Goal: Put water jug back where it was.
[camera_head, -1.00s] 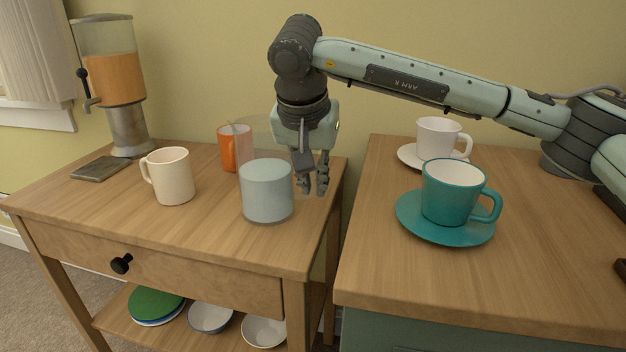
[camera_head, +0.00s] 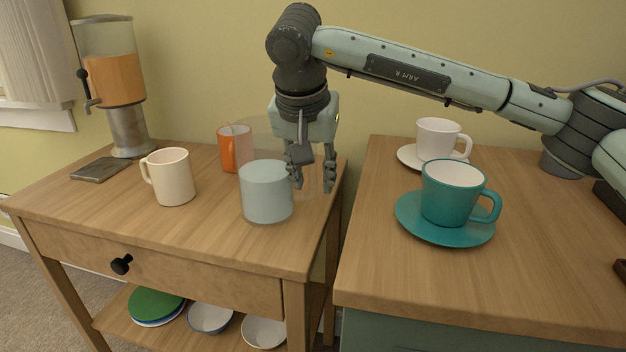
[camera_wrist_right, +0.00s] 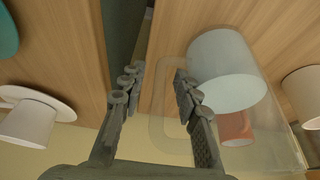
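The water jug (camera_head: 267,192) is a clear vessel with pale blue water in its lower part. It stands upright on the wooden side table, near its right edge. Its clear walls and handle are faint against the wall. My right gripper (camera_head: 312,180) points down at the jug's right side, with its fingers apart. In the right wrist view the open fingers (camera_wrist_right: 157,85) are on either side of the jug's faint handle outline; contact cannot be told. The jug's water (camera_wrist_right: 228,70) also shows there. My left gripper is not in view.
An orange mug (camera_head: 235,150) stands behind the jug and a cream mug (camera_head: 170,178) to its left. A juice dispenser (camera_head: 112,80) is at the back left. A teal cup (camera_head: 450,195) and a white cup (camera_head: 438,137) stand on the right counter (camera_head: 400,280).

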